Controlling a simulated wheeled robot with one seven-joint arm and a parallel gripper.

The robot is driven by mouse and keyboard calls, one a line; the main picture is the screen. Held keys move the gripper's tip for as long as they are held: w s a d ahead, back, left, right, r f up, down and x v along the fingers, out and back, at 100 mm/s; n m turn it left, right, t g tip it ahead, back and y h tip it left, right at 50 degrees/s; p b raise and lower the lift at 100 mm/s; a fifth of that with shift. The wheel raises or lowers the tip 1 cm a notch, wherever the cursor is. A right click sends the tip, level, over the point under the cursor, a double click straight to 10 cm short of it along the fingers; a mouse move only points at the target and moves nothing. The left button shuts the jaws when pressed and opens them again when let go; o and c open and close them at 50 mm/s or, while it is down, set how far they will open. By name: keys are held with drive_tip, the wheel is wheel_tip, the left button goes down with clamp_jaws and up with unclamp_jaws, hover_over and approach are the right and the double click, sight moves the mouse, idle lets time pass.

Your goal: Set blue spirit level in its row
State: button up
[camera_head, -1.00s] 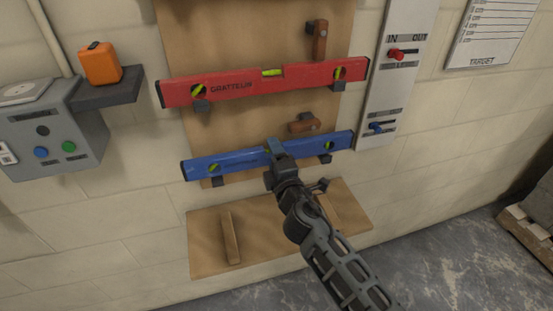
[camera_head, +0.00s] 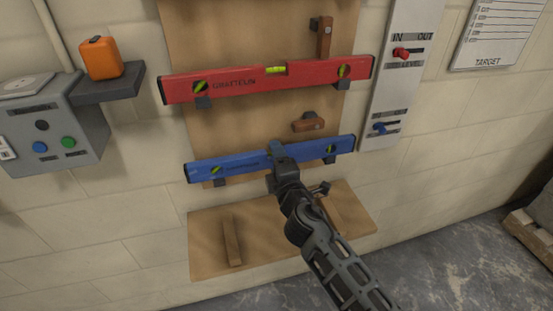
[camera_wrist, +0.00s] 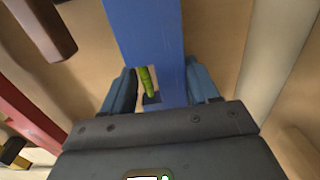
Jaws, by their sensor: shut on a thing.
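The blue spirit level (camera_head: 240,164) lies lengthwise along the wall board, at the lower pair of dark brackets (camera_head: 219,183). It slopes slightly up to the right in the head view. My gripper (camera_head: 279,152) is shut on it near the middle. In the wrist view the blue level (camera_wrist: 150,35) runs between my two fingers (camera_wrist: 160,90), with its green vial showing. Whether the level bears fully on the brackets or sits just above them, I cannot tell. The red spirit level (camera_head: 235,84) rests on the upper brackets.
Wooden turn-buttons (camera_head: 325,38) and (camera_head: 308,125) sit above each level. A panel with red and blue sliders (camera_head: 401,53) is at right. A grey control box (camera_head: 55,130) and a shelf with an orange case (camera_head: 101,58) are at left. A wooden ledge (camera_head: 280,235) is below.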

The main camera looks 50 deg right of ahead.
drive_tip(key=o, duration=1.2)
drive_tip(key=shift+f, duration=0.1)
drive_tip(key=shift+b+v, duration=1.25)
drive_tip(key=shift+v, duration=3.3)
